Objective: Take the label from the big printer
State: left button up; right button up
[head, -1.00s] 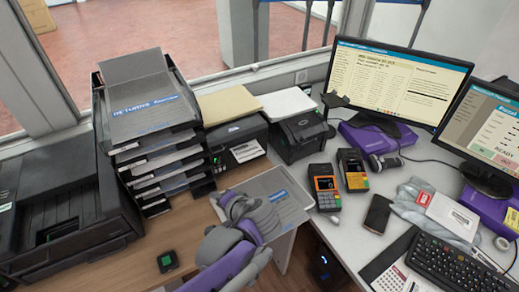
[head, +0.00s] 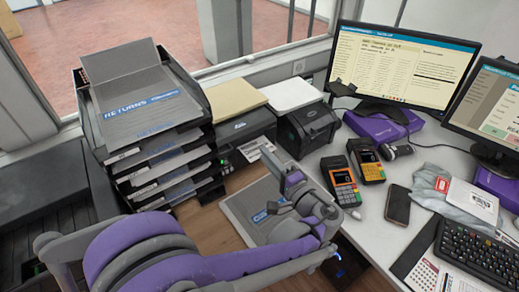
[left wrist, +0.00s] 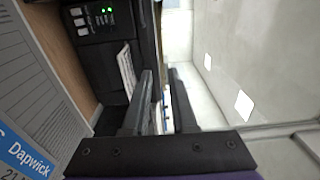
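A black label printer (head: 245,135) stands right of the tray stack, with a white printed label (head: 252,150) sticking out of its front. In the left wrist view the printer (left wrist: 100,60) has green lights and buttons, and the label (left wrist: 127,72) hangs from its slot. My left gripper (head: 272,158) is just in front of the printer, by the label's right side. In the left wrist view its two fingers (left wrist: 163,95) are apart, with the label left of them and nothing clearly held. A smaller black printer (head: 308,128) stands to the right. My right gripper is not in view.
A stack of trays (head: 160,130) with returns bags stands left of the printer. A grey mailer (head: 245,210) lies under my left arm. Two card terminals (head: 340,180), a phone (head: 398,204), a keyboard (head: 478,255) and monitors (head: 405,65) fill the right side.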

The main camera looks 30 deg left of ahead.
pick_arm(q)
jog(key=w+a+f+b, duration=0.2)
jog(key=a+f+b, duration=0.2)
jog(key=f, duration=0.2)
jog(key=shift+a, duration=0.2)
dwell(0.4)
grip_shut()
